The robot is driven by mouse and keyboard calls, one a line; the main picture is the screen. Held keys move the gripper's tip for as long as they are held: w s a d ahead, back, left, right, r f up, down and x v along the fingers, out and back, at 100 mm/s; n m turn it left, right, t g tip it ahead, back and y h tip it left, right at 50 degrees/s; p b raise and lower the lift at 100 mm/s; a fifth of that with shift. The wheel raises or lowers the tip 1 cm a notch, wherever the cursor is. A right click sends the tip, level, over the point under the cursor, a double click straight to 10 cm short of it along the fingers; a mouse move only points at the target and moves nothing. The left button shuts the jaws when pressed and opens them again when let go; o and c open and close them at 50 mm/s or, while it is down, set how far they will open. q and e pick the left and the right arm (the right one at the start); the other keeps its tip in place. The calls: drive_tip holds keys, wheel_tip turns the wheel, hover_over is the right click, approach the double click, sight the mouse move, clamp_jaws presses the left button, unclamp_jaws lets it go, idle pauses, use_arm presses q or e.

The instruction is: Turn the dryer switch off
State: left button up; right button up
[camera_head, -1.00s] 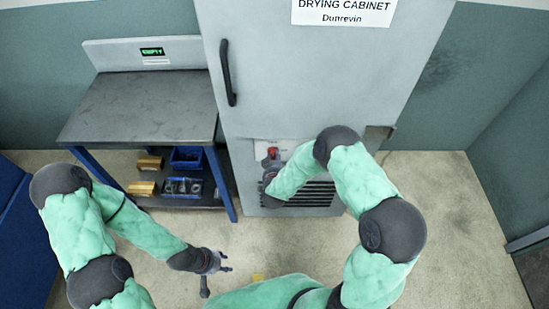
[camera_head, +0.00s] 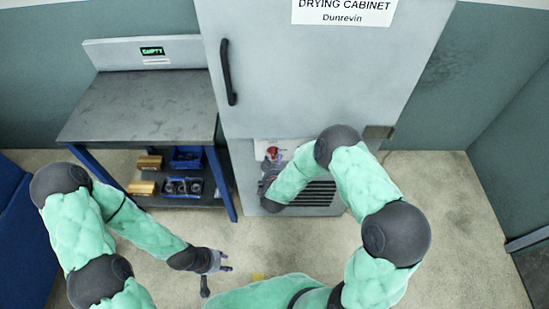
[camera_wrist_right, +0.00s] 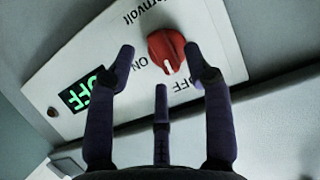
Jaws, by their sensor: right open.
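The dryer switch is a red knob with a white pointer line, on a white panel low on the drying cabinet (camera_head: 300,70). The knob (camera_wrist_right: 168,50) sits near the panel's middle in the right wrist view, and it also shows in the head view (camera_head: 272,153). Its white line points between the printed ON and OFF, closer to OFF. A green lit display (camera_wrist_right: 88,92) reads OFF. My right gripper (camera_wrist_right: 163,65) is open, its fingertips close to the knob; I cannot tell whether they touch it. My left gripper (camera_head: 222,266) is open and empty above the floor.
A grey workbench (camera_head: 140,105) stands left of the cabinet, with blue bins (camera_head: 187,157) and yellowish boxes (camera_head: 148,162) on its lower shelf. The cabinet's dark handle (camera_head: 227,72) is above the switch.

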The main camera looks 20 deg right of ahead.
drive_tip(key=v, duration=1)
drive_tip(key=s+a+f+g+y, duration=0.3)
drive_tip(key=s+f+g+y, duration=0.25)
drive_tip(key=f, duration=0.45)
drive_tip(key=s+a+f+g+y, duration=0.1)
drive_tip(key=s+f+g, duration=0.1)
drive_tip(key=s, duration=0.5)
drive_tip(key=s+a+f+g+y, duration=0.1)
drive_tip(key=s+f+g, duration=0.1)
drive_tip(key=s+g, duration=0.3)
drive_tip(key=s, duration=0.3)
drive_tip(key=shift+f+n, duration=0.4)
